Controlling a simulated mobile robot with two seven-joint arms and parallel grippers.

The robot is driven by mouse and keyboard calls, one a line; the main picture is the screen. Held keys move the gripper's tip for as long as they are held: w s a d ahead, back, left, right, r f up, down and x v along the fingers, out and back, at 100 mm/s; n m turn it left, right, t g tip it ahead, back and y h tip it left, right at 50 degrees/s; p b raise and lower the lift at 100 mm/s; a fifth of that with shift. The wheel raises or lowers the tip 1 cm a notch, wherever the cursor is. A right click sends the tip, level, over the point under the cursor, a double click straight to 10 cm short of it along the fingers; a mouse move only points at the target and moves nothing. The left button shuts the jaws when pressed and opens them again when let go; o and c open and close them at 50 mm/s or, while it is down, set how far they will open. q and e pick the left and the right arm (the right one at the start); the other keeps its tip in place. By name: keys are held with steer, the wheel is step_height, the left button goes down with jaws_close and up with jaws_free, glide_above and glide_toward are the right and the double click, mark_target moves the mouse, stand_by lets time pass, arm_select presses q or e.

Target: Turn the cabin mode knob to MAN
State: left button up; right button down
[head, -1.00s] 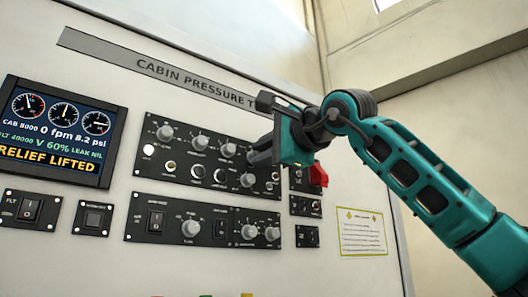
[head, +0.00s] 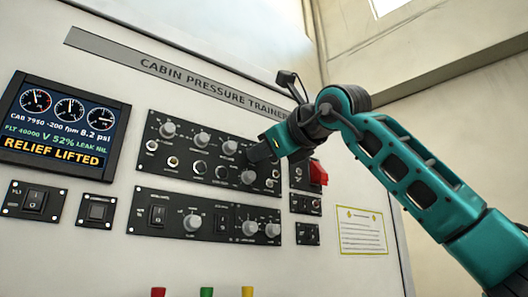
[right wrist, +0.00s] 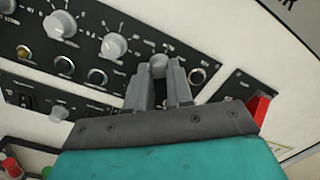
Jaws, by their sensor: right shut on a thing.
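My right gripper (head: 256,154) reaches in from the right to the right end of the upper knob panel (head: 155,181). In the right wrist view its two grey fingers (right wrist: 160,82) are shut on a grey knob (right wrist: 158,66), one on each side. In the head view the gripper hides this knob. The lettering around it is too small to read, so I cannot tell its position. Another grey knob (head: 248,177) shows just below the fingers. My left gripper is not in view.
A display (head: 58,126) at left reads RELIEF LIFTED. A lower panel (head: 170,232) carries more knobs. A red guard (head: 318,172) stands close to the right of my gripper. Red, green and yellow knobs (head: 206,292) line the bottom edge.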

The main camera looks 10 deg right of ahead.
steer(key=shift+m, duration=0.7)
steer(key=c, duration=1)
jaws_free()
steer(key=b+v, duration=0.3)
steer(key=v, duration=1)
steer(key=shift+b, duration=0.3)
